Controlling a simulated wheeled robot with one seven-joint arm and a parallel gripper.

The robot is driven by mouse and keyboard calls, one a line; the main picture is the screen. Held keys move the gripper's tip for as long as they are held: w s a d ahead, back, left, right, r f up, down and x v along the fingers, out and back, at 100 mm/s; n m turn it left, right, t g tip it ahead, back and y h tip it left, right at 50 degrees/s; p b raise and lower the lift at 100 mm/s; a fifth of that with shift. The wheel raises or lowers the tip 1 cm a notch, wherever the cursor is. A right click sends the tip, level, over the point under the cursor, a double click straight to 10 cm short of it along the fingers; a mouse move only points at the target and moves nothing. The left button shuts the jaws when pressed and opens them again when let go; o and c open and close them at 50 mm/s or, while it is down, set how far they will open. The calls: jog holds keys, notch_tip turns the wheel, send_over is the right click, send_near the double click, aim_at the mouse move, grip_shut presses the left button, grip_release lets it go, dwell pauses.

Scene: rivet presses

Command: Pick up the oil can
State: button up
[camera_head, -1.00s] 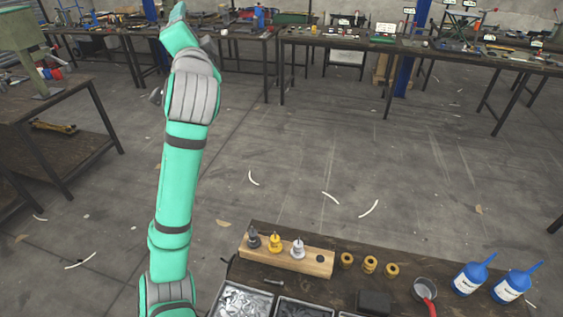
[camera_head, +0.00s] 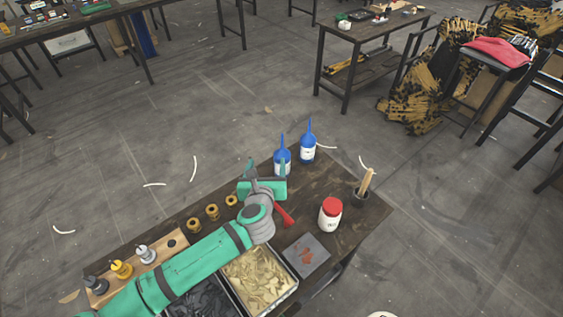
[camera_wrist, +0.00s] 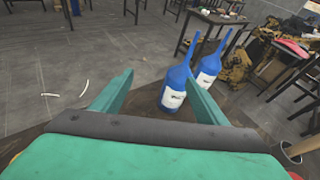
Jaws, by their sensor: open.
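Two blue bottles with long thin spouts and white labels, the likely oil cans, stand upright at the far edge of the workbench (camera_head: 350,222). The nearer blue oil can (camera_head: 282,162) also shows in the wrist view (camera_wrist: 174,88), just beyond the fingers and toward the right one. The farther blue oil can (camera_head: 307,150) stands to its right, and in the wrist view (camera_wrist: 208,70) it is beyond the right finger. My gripper (camera_head: 267,168) is open and empty, pointing at the nearer can. In the head view the right finger overlaps that can; contact cannot be told.
A white jar with a red lid (camera_head: 330,214) and a dark cup with a wooden handle (camera_head: 364,186) stand at right. Brass rings (camera_head: 212,211) and a wooden block (camera_head: 165,249) lie left. A red handle (camera_head: 284,215) lies beside my wrist. Parts trays (camera_head: 285,287) are in front.

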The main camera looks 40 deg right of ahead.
aim_at(278, 171)
jog(key=shift+m+g, duration=0.6)
jog(key=shift+m, duration=0.1)
jog(key=d+f, duration=0.2)
jog(key=f, duration=0.1)
jog(key=s+d+f, duration=0.1)
jog(key=d+f, duration=0.1)
jog(key=shift+f, duration=0.25)
jog(key=x, duration=0.5)
jog(key=shift+s+d+f, duration=0.1)
jog(key=shift+s+d, duration=0.15)
jog(key=shift+s, duration=0.05)
jog(key=shift+w+d+f, duration=0.25)
jog(key=shift+w+d, duration=0.1)
jog(key=c, duration=1.2)
jog(key=shift+w, duration=0.15)
jog(key=shift+c, duration=0.6)
